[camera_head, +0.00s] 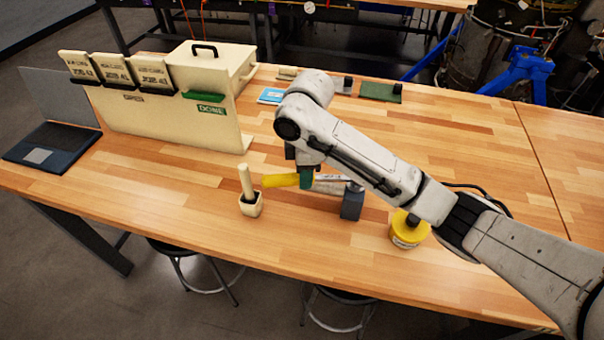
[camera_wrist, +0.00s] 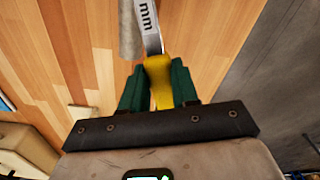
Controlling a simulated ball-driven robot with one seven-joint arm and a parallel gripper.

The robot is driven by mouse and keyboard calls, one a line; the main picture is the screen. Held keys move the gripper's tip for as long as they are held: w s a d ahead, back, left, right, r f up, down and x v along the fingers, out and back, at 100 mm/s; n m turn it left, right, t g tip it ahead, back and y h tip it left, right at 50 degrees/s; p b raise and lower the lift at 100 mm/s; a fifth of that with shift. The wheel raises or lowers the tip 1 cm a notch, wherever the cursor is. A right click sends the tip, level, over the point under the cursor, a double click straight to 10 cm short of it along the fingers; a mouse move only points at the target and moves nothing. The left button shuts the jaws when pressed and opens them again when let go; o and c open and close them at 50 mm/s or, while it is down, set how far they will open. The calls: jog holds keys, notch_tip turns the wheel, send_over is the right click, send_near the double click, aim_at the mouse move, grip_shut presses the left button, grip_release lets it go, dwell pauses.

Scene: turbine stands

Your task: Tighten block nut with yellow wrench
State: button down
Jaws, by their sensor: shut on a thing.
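The yellow wrench has a yellow handle (camera_head: 278,181) and a metal shaft. My gripper (camera_head: 306,180) is shut on the handle with its green fingers. In the wrist view, my gripper (camera_wrist: 158,82) has a finger on each side of the yellow handle (camera_wrist: 160,72), and the metal shaft (camera_wrist: 149,28) marked "mm" runs away from it. A dark grey block (camera_head: 352,203) stands on the table just right of the gripper. The wrench's far end lies near the block's top, partly behind my arm. The nut and any contact with it cannot be made out.
A grey cylinder (camera_head: 329,188) lies beside the shaft. A cream cup with a stick (camera_head: 250,205) stands left, and a yellow round container (camera_head: 407,232) right. A cream box with panels (camera_head: 180,110) and a laptop (camera_head: 52,145) are farther left. The table's right side is clear.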

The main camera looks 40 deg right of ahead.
jog(key=shift+w+a+r, duration=0.1)
jog(key=shift+a+r, duration=0.15)
jog(key=shift+r, duration=0.4)
jog(key=shift+a+r, duration=0.1)
jog(key=shift+r, duration=1.55)
